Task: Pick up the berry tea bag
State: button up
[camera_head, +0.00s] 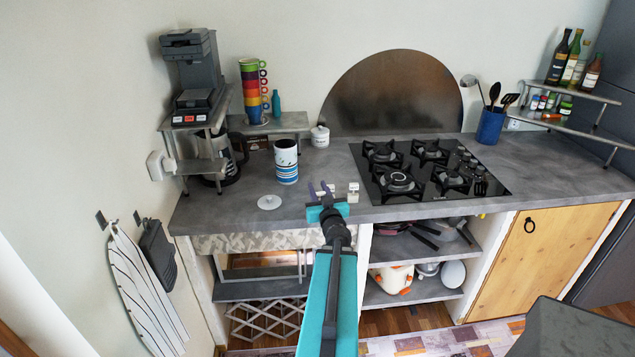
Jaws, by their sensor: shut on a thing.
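My gripper (322,194) reaches over the front part of the grey counter, left of the hob. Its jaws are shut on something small. Narrow purple shapes (313,190) show at its tip, consistent with the berry tea bag. They are too small to tell bag from fingers clearly. A small white tea bag or packet (353,191) stands on the counter just right of the gripper. Another pale piece shows close beside the jaws, partly hidden by them.
A blue-and-white striped canister (286,162) stands left of the gripper, with a white round lid (270,202) lying in front. A white lidded pot (320,136) stands behind. The black gas hob (425,170) is to the right. Shelves flank the counter.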

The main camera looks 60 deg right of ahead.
aim_at(325, 193)
jog(key=shift+s+a+r+p, duration=0.25)
jog(key=shift+s+p, duration=0.2)
jog(key=shift+p, duration=1.6)
jog(key=shift+s+a+r+p, duration=0.1)
jog(key=shift+s+p, duration=0.25)
jog(key=shift+p, duration=0.8)
jog(key=shift+s+p, duration=0.1)
jog(key=shift+p, duration=0.2)
jog(key=shift+s+d+v, duration=0.1)
jog(key=shift+v, duration=0.6)
jog(key=shift+s+d+v, duration=0.1)
jog(key=shift+v, duration=0.55)
